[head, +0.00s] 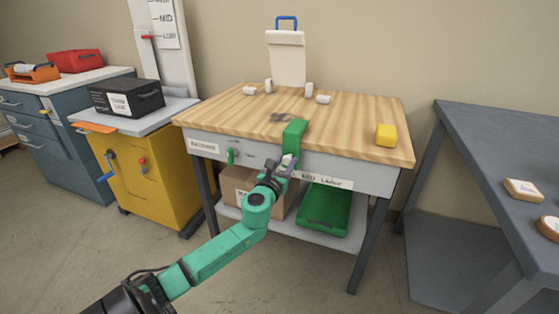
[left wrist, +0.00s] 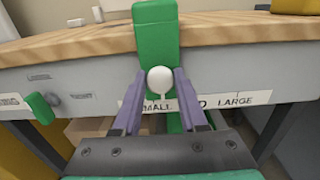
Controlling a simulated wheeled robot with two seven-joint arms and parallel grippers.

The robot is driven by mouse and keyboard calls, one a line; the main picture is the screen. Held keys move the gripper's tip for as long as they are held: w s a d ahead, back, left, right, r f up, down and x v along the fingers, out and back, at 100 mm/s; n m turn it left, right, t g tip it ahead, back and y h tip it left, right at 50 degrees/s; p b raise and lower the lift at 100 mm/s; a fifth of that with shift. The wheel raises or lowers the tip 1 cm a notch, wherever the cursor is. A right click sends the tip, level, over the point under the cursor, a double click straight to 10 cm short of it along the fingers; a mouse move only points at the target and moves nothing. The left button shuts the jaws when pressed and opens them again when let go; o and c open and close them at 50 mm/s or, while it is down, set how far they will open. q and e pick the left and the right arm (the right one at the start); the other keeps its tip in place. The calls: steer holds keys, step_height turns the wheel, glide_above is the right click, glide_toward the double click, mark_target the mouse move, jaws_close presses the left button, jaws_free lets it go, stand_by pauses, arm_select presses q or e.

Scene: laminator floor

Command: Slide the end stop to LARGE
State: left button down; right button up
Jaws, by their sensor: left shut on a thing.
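The green end stop (head: 294,134) sits over the front edge of the wooden bench top, and it fills the upper middle of the left wrist view (left wrist: 157,30). A white ball knob (left wrist: 160,80) is on its front face. My left gripper (head: 286,164) is shut on this knob, with one purple finger on each side in the left wrist view (left wrist: 160,92). The size label strip (head: 322,179) on the bench front reads SMALL, MED and LARGE from left to right, with MED partly hidden. The stop is by SMALL, left of LARGE. My right gripper is not in view.
A yellow block (head: 386,135) lies on the bench top at right. Small white pieces (head: 308,90) stand toward the back. A green handle (head: 231,156) sticks out left of the stop. A green bin (head: 325,209) is on the lower shelf. The bench front right of the stop looks clear.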

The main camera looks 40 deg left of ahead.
arm_select(q)
steer(key=w+d+p, duration=0.1)
steer(key=w+d, duration=0.1)
steer(key=d, duration=0.4)
steer(key=w+d+p, duration=0.2)
steer(key=d, duration=0.5)
steer(key=shift+w+d, duration=0.3)
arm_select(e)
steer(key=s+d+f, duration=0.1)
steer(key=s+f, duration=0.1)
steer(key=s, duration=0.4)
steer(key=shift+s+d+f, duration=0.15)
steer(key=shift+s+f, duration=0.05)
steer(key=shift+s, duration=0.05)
arm_select(q)
steer(key=c, duration=0.5)
jaws_free()
steer(key=shift+d, duration=0.1)
steer(key=shift+w+d, duration=0.1)
steer(key=p+v, duration=0.1)
steer(key=v, duration=1.3)
steer(key=shift+s, duration=0.3)
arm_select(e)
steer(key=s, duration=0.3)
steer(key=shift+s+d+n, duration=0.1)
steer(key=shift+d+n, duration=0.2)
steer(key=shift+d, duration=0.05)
